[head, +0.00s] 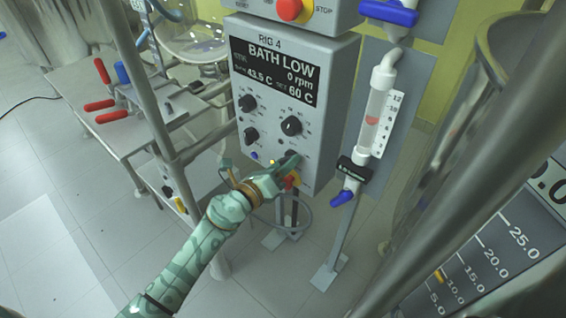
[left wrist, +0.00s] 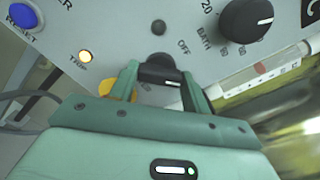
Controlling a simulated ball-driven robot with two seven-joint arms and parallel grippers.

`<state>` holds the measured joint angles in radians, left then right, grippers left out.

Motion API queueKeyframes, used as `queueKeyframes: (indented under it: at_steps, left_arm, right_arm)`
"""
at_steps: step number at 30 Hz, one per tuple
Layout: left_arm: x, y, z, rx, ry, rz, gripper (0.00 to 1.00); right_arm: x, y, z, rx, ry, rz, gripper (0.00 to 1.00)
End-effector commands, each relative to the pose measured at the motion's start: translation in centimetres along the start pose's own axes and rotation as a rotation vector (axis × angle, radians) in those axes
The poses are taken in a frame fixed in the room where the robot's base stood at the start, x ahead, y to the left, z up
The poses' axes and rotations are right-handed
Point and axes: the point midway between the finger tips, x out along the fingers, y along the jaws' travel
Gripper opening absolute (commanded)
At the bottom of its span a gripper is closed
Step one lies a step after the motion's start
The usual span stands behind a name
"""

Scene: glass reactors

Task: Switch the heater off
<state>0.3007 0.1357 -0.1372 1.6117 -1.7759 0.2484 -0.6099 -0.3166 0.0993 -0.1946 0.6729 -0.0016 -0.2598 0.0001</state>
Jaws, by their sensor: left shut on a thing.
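The grey control box (head: 318,90) labelled RIG 4 stands in the middle of the head view. Its display (head: 273,72) reads BATH LOW, 0 rpm, 43.5 C and 60 C. My left gripper (head: 289,161) is at the lower right of the panel, shut on a small black knob (left wrist: 158,70). In the left wrist view the knob sits between both fingertips, with a white mark on its face and the label OFF beside it. The fingers partly hide the knob and its other labels. My right gripper is not in view.
A larger BATH knob (left wrist: 246,20) is close to the gripped knob. A blue RESET button (left wrist: 24,15) and a glowing TRIP lamp (left wrist: 86,56) are on the panel. A glass flow tube (head: 376,122) stands right of the box, and a metal post (head: 135,75) left.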

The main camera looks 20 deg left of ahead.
Motion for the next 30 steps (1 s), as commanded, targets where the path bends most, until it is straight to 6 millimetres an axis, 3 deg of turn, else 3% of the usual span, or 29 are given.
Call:
queueKeyframes:
  at_steps: [12, 30]
  left_arm:
    - [0.0, -0.1, 0.2, -0.390, -0.001, 0.001, 0.24]
    - [0.0, 0.0, 0.1, -0.795, -0.001, 0.001, 0.24]
  right_arm:
    - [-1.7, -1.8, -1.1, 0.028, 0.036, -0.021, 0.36]
    - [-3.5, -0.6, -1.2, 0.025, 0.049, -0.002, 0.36]
